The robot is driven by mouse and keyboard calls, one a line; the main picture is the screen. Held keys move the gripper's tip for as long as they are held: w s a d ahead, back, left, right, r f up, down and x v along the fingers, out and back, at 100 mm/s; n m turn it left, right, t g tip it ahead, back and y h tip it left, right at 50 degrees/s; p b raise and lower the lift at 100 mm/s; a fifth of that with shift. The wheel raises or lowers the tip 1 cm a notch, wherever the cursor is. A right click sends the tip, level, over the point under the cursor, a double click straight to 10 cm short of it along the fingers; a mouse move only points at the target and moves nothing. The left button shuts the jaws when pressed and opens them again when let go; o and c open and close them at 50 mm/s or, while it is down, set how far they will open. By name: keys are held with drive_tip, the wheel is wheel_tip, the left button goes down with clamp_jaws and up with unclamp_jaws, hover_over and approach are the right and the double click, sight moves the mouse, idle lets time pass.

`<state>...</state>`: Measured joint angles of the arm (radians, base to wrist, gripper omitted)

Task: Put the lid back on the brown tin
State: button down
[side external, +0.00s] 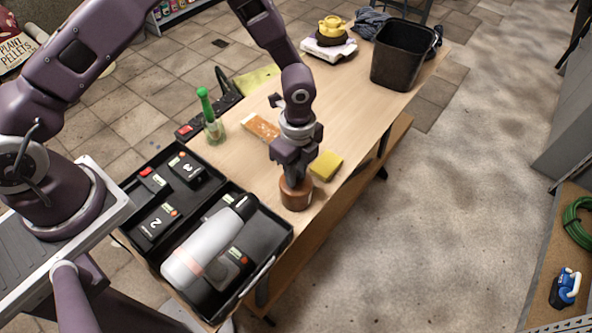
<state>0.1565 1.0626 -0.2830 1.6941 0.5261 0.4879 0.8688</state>
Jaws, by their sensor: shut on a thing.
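The brown tin (297,200) stands upright on the wooden table, close to its right-hand edge. My gripper (292,177) points straight down over the tin, with its fingertips at the tin's top. It is shut on what looks like the brown lid, which is mostly hidden by the fingers. I cannot tell whether the lid is seated on the tin or a little above it.
A yellow sponge (326,165) lies close beside the tin. A black two-part tray (279,247) holds batteries and a large grey bottle (205,246). A green bottle (210,112), an orange-and-white packet (261,127) and a black bin (399,62) stand farther off.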

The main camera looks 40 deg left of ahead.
idle(0.4)
drive_tip(key=c, duration=0.7)
unclamp_jaws()
drive_tip(key=shift+r, duration=3.5)
clamp_jaws()
drive_tip(key=shift+f, duration=0.15)
